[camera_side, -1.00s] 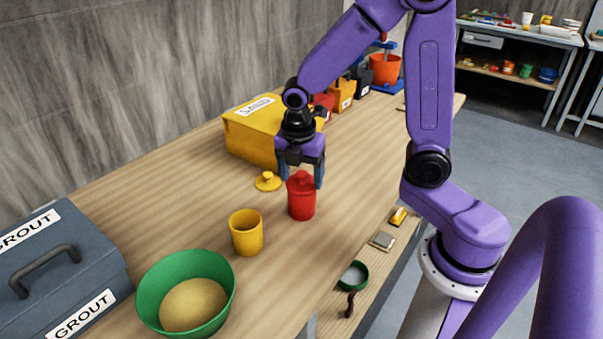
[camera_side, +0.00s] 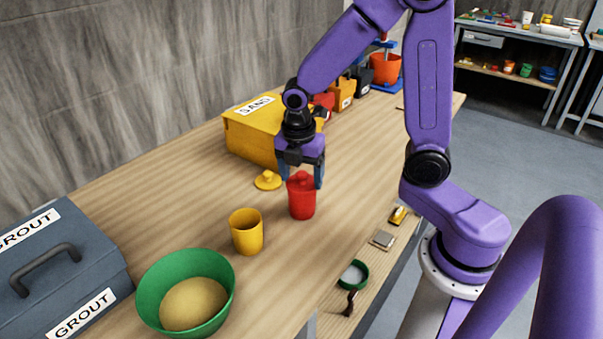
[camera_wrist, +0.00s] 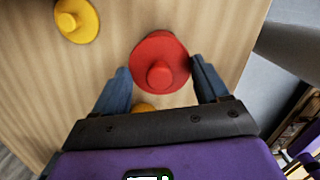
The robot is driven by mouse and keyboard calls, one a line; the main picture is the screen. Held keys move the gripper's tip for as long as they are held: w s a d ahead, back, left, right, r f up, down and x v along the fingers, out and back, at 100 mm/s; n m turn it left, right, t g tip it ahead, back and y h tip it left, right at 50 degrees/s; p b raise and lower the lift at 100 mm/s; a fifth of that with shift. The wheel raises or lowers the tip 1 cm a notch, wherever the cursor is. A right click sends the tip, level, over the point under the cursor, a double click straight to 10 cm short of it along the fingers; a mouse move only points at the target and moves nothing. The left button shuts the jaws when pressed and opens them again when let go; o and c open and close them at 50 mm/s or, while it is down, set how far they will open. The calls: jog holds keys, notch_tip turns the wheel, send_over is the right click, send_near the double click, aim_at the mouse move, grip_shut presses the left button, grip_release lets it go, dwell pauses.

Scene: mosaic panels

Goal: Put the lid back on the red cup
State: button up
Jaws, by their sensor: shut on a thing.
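The red cup (camera_side: 302,207) stands upright on the table in the side view. Its red lid (camera_side: 300,179), a disc with a round knob, is level over the cup's mouth; I see no clear gap between them. My gripper (camera_side: 301,180) points straight down, its two blue fingers on either side of the lid, shut on it. In the wrist view the lid (camera_wrist: 160,62) lies between the fingertips (camera_wrist: 161,70) and hides the cup below.
A yellow lid (camera_side: 268,181) lies on the table left of the red cup, with an open yellow cup (camera_side: 246,232) nearer. A green bowl (camera_side: 150,292) and grout case (camera_side: 95,262) are in front. The yellow sand box (camera_side: 245,139) stands behind. The table's edge is at right.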

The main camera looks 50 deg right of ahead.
dwell(0.4)
jog(key=o, duration=1)
jog(key=shift+r, duration=3.5)
grip_shut()
jog(key=shift+f, duration=2.1)
